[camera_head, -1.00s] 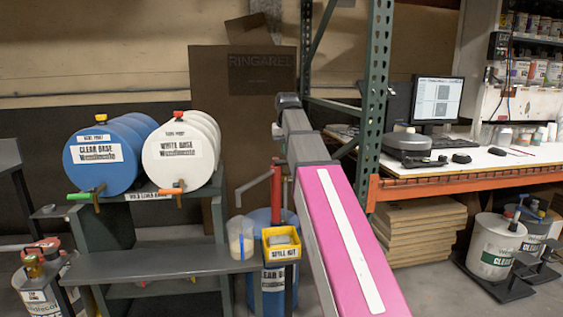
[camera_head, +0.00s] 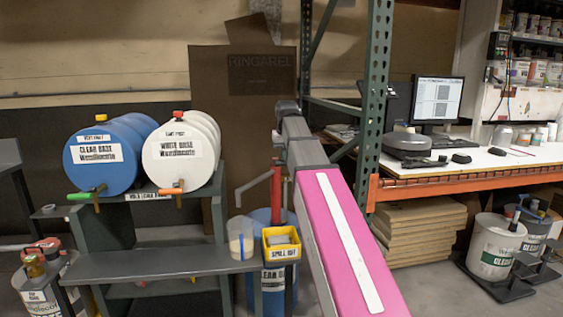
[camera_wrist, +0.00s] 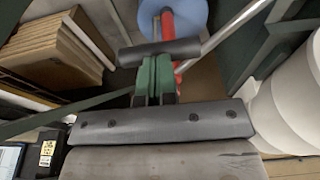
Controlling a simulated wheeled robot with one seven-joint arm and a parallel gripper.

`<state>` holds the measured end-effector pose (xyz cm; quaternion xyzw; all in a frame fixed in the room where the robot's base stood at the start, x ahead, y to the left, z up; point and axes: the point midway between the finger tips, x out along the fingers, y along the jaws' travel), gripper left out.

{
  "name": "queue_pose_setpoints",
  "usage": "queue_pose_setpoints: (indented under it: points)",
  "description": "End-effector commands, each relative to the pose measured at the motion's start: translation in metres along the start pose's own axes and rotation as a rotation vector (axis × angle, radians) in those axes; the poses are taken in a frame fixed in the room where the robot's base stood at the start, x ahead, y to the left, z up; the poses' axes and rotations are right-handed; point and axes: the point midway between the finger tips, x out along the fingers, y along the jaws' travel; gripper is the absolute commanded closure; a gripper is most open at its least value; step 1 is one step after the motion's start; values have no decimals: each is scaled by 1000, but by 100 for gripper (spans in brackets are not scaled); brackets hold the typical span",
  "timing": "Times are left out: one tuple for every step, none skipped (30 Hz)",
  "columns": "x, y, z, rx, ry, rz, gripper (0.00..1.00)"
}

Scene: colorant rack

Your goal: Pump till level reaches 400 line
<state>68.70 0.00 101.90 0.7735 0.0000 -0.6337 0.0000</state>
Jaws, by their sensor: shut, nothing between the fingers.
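A translucent jug (camera_head: 242,238) stands at the right end of the grey bench, with pale liquid low in it. Its scale marks and the 400 line are too small to read. A red hand pump (camera_head: 276,190) with a grey spout stands on a blue drum (camera_head: 258,272), just right of the jug. My gripper (camera_wrist: 157,70) shows in the wrist view with green fingers shut, close to a grey crossbar (camera_wrist: 160,52) in front of the red pump (camera_wrist: 168,25). I cannot tell whether they touch. In the head view my arm hides the gripper.
A yellow spill kit bin (camera_head: 282,250) stands beside the jug. A blue barrel (camera_head: 92,170) and a white barrel (camera_head: 165,165) lie on a rack at left. A green rack post (camera_head: 375,100) and a desk (camera_head: 480,165) are at right.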

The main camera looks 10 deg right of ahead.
Motion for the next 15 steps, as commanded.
queue_pose_setpoints:
  points:
    - [4,0,1,0,1,0,100]
    - [5,0,1,0,2,0,100]
    - [8,0,1,0,3,0,100]
    - [9,0,1,0,3,0,100]
    - [11,0,2,0,3,0,100]
    - [13,0,2,0,3,0,100]
    - [15,0,2,0,3,0,100]
    - [17,0,3,0,3,0,100]
    - [20,0,3,0,2,0,100]
    - [21,0,4,0,2,0,100]
    - [23,0,4,0,2,0,100]
    - [26,0,4,0,2,0,100]
    - [27,0,5,0,2,0,100]
    - [29,0,5,0,3,0,100]
    - [31,0,5,0,3,0,100]
